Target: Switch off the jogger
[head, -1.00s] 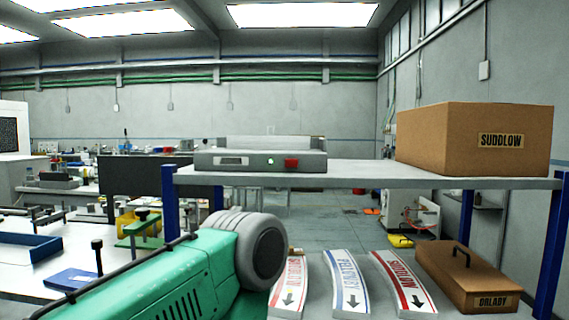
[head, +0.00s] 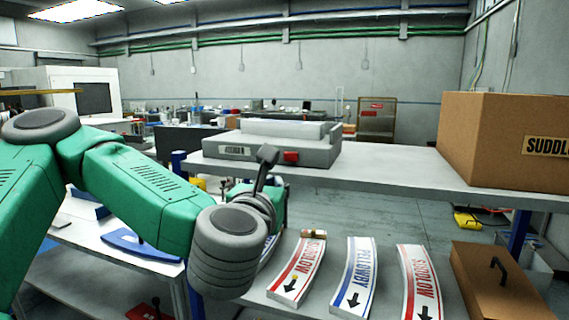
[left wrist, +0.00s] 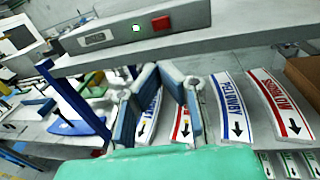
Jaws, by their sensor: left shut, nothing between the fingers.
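The jogger (head: 285,143) is a low grey machine on the upper shelf. Its front carries a label plate and a red switch (head: 291,156). In the left wrist view, the red switch (left wrist: 161,23) sits to the right of a lit green lamp (left wrist: 136,28). In the head view, my left gripper (head: 267,155) is in front of the jogger, just left of the red switch, and hides the lamp. In the left wrist view, the left gripper (left wrist: 158,72) is shut and empty, below the jogger's front. Contact with the jogger is not visible. My right gripper is not in view.
A cardboard box (head: 515,135) marked SUDDLOW stands on the right of the shelf (head: 400,167). Several curved label stacks (head: 354,278) and a brown lidded box (head: 498,285) are on the level below. The shelf between jogger and box is clear.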

